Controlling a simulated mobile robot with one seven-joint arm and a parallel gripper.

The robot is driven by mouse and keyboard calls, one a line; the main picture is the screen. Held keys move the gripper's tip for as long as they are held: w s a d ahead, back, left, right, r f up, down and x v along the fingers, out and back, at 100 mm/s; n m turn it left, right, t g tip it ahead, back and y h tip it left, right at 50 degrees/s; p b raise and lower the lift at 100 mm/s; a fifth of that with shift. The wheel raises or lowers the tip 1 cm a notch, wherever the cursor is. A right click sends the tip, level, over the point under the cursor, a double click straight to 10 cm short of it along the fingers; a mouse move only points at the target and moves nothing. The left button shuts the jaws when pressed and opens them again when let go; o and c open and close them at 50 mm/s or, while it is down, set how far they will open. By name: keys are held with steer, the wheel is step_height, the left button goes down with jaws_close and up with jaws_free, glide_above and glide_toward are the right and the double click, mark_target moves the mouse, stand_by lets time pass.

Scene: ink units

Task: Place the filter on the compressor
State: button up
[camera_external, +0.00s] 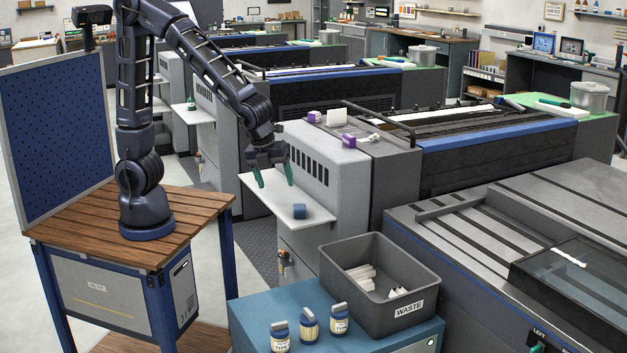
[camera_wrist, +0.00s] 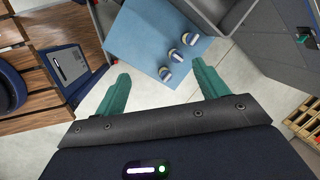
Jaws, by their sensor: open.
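My gripper (camera_external: 274,178) hangs from the arm with its two green fingers spread and nothing between them. It is above the white shelf (camera_external: 283,208) on the front of a grey slatted unit (camera_external: 322,165). A small blue cylinder (camera_external: 300,212) lies on that shelf, below and right of the fingers. I cannot tell for sure whether it is the filter, or whether the grey unit is the compressor; neither is labelled so. In the wrist view my gripper (camera_wrist: 160,72) is open and empty, and the cylinder is not visible.
Three capped bottles (camera_external: 309,326) stand on a teal cabinet (camera_external: 255,308), beside a grey WASTE bin (camera_external: 365,322) with white pieces inside. Purple-and-white items (camera_external: 348,140) sit atop the machine. A wooden bench (camera_external: 190,215) carries my base. A blue pegboard (camera_external: 55,140) stands at left.

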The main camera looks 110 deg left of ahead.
steer(key=s+r+n+t, duration=0.1)
steer(key=s+r+n, duration=0.3)
steer(key=s, duration=0.4)
steer(key=s+a+r+n+h, duration=0.1)
steer(key=s+r+n, duration=0.3)
steer(key=s+n, duration=0.3)
steer(key=s+r+n+t+h, duration=0.1)
steer(key=s+r+n, duration=0.4)
steer(key=s, duration=0.5)
steer(key=shift+s+a+n+t, duration=0.2)
steer(key=shift+a+n+t, duration=0.1)
steer(key=shift+n, duration=0.3)
